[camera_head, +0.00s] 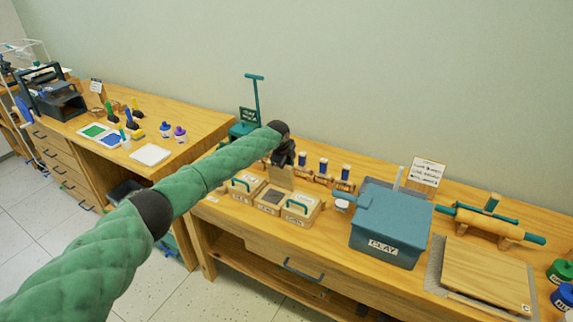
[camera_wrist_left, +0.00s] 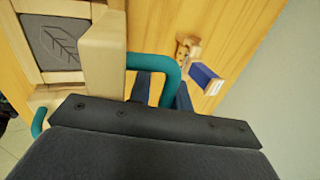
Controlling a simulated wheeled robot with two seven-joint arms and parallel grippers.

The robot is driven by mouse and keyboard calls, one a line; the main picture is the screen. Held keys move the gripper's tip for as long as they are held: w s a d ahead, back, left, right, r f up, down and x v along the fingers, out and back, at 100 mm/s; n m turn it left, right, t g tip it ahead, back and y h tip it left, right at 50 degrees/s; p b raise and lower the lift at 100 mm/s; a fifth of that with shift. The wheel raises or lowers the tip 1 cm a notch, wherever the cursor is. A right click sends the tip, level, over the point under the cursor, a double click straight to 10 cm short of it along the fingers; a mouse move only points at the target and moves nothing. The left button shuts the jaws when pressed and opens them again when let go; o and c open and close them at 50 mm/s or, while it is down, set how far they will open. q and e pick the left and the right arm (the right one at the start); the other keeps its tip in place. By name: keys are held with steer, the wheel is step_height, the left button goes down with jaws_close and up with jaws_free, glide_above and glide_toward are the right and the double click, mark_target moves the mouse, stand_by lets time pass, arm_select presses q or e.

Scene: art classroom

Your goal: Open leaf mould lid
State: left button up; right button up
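The leaf mould box (camera_head: 269,204) is the middle of three small wooden boxes on the bench. In the wrist view its grey leaf tile (camera_wrist_left: 55,42) shows uncovered inside the wooden frame. Its lid (camera_head: 280,177) stands raised at the back of the box; its pale edge (camera_wrist_left: 103,55) shows in the wrist view. A teal handle (camera_wrist_left: 160,62) sticks out from the lid's far side. My left gripper (camera_head: 283,160) is behind the lid. Its two dark blue fingers (camera_wrist_left: 162,92) stand apart, with the handle at and between them. My right gripper is not in view.
Closed boxes with teal handles stand on the left (camera_head: 243,186) and right (camera_head: 302,209). Several blue-topped stamps (camera_head: 323,165) stand behind. A blue clay bin (camera_head: 388,232), a board (camera_head: 487,272) and a rolling pin (camera_head: 490,224) lie to the right.

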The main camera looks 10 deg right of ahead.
arm_select(q)
step_height(320, 180, up, 9)
steer(key=p, duration=0.4)
steer(key=shift+w+d, duration=0.2)
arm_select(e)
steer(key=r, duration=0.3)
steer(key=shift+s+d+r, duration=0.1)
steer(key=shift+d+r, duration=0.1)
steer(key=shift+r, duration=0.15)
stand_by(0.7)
arm_select(q)
steer(key=b+v, duration=0.3)
steer(key=v, duration=0.4)
steer(key=shift+r, duration=0.4)
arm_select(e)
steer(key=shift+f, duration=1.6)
arm_select(q)
steer(key=shift+s+a+f, duration=0.1)
